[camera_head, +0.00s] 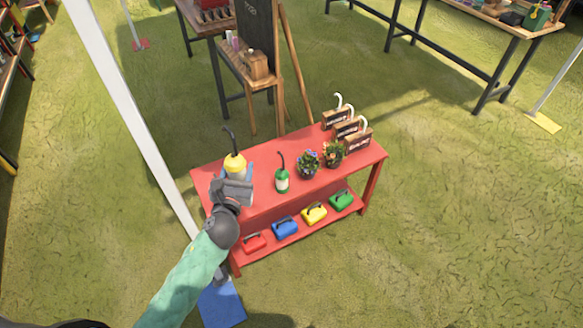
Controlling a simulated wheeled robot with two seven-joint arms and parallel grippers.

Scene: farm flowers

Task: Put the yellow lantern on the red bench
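The yellow lantern (235,164) shows at the left end of the red bench (258,205), with its dark hooked handle up. My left gripper (236,187) is right at the lantern and covers its lower part. Whether the fingers are closed on it, and whether the lantern touches the bench top, cannot be told. A green lantern (282,180) with a pale middle stands upright on the bench to the right. My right gripper is not in view.
Two flower pots (308,163) (333,153) and several wooden crates with white handles (347,126) fill the bench's right part. Coloured boxes (314,213) sit on its lower shelf. A white pole (130,110) stands left. An easel (262,45) stands behind.

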